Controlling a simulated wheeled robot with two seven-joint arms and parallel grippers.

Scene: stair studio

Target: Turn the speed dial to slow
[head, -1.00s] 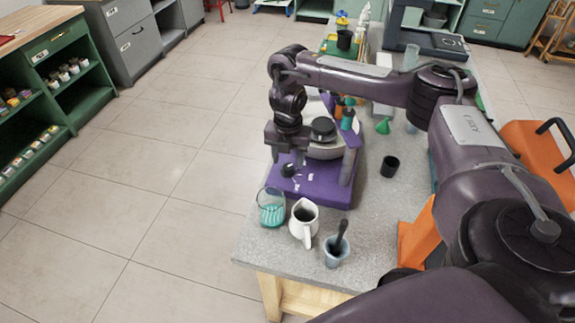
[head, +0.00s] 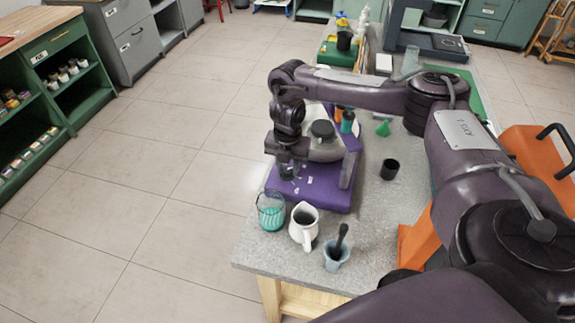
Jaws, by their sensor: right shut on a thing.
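A purple machine (head: 322,197) with small white marks on its base stands near the left edge of the grey bench. In the earlier head frame, a small dark dial shows on the front left of its base. My right gripper (head: 287,173) now points down at that spot and is shut on the dial. The gripper hides most of the dial, so its pointer and setting cannot be read. My left gripper is not in view.
On the bench (head: 385,220), a glass with turquoise contents (head: 271,212), a white pitcher (head: 304,228) and a mortar with a dark pestle (head: 336,252) stand in front of the machine. A black cup (head: 389,169) and green funnel (head: 383,128) are to its right.

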